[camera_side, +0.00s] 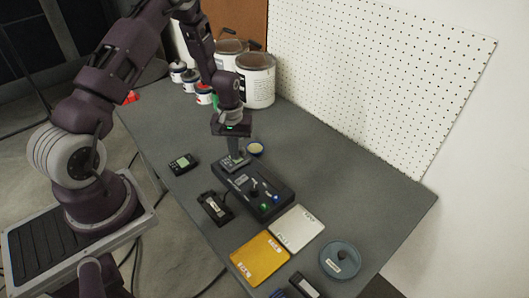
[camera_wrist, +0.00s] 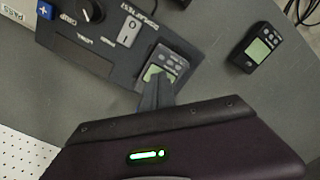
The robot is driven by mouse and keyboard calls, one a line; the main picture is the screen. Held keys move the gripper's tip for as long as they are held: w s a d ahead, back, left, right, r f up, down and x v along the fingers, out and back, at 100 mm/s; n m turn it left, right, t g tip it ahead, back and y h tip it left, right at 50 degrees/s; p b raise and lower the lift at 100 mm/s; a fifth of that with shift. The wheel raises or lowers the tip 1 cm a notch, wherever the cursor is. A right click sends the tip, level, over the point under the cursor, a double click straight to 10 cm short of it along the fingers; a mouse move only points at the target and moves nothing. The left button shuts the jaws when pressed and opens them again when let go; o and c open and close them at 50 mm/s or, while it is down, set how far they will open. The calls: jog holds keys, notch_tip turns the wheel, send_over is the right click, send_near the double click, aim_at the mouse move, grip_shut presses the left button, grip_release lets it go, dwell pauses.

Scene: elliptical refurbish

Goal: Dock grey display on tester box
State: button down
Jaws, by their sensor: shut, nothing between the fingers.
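The dark tester box (camera_side: 268,206) stands on the grey table, with a knob, switch and lit buttons on top. It also shows in the wrist view (camera_wrist: 75,52). A grey display (camera_wrist: 174,62) with a green screen lies at one end of the box, apparently on its edge area; whether it is fully seated I cannot tell. In the side view the grey display (camera_side: 233,162) is partly hidden below my gripper. My gripper (camera_wrist: 153,98) is shut and empty, its fingertips right at the screen end of the display and covering part of it. Contact is unclear.
A black device with a green screen (camera_side: 183,163) lies apart, left of the box. Paint cans (camera_side: 256,80) stand at the back by the pegboard.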

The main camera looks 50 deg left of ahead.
jog(key=shift+r, duration=0.1)
jog(key=s+d+r+m+t, duration=0.1)
jog(key=s+d+r, duration=0.15)
jog(key=r, duration=0.65)
jog(key=s+d+r+m+t, duration=0.1)
jog(key=d+r+m, duration=0.15)
jog(key=r, duration=0.65)
jog(key=s+d+r+m+t, duration=0.1)
jog(key=d+r, duration=0.3)
jog(key=r, duration=0.5)
jog(key=s+d+r+m+t, duration=0.1)
jog(key=s+d+r+m, duration=0.1)
jog(key=s, duration=0.6)
jog(key=s+d+r+m+t, duration=0.1)
jog(key=s+d+r+m, duration=0.1)
jog(key=s+d+r, duration=0.3)
jog(key=s, duration=0.4)
jog(key=shift+s+r+t, duration=0.2)
jog(key=shift+s+t, duration=0.05)
jog(key=shift+t, duration=0.05)
